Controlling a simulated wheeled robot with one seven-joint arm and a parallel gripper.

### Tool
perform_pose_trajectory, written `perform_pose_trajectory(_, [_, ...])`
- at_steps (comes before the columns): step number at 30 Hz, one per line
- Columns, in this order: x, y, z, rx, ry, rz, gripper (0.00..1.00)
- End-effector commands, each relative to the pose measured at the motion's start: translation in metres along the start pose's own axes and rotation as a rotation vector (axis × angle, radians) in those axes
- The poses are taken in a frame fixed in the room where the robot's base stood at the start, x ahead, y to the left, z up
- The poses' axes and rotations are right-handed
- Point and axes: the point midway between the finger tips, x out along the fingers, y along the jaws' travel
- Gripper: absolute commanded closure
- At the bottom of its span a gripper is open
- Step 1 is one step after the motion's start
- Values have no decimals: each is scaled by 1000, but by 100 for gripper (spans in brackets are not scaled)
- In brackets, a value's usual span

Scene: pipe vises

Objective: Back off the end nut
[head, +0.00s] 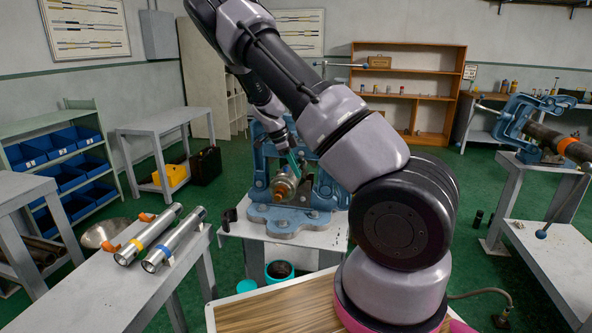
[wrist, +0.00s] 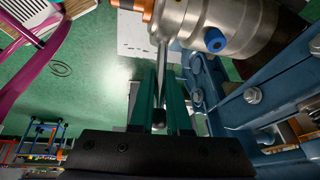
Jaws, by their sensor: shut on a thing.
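A short silver fitting (head: 297,180) with an orange-brown end (head: 281,190) sits in the blue vise (head: 325,188). Which part is the end nut I cannot tell for certain. In the wrist view the silver fitting (wrist: 195,15) fills the top, with a blue knob (wrist: 214,41) on its side and an orange part (wrist: 130,5) at the left. My gripper (head: 291,160) is beside the fitting's upper side. In the wrist view its green fingers (wrist: 162,85) are shut on a thin steel bar (wrist: 164,35), which runs up beside the fitting. The bar's far end is partly hidden.
The blue vise frame (wrist: 245,105) stands close on the right in the wrist view. A grey bench (head: 125,285) at left holds two silver cylinders (head: 150,236). Another blue vise (head: 515,120) grips a pipe at right.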

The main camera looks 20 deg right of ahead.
Motion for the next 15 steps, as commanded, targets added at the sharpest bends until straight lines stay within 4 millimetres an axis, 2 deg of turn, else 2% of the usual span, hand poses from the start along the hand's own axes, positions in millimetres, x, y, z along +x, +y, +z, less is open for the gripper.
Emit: perform_pose_trajectory(15, [-6,-3,6,-14,73,3,100])
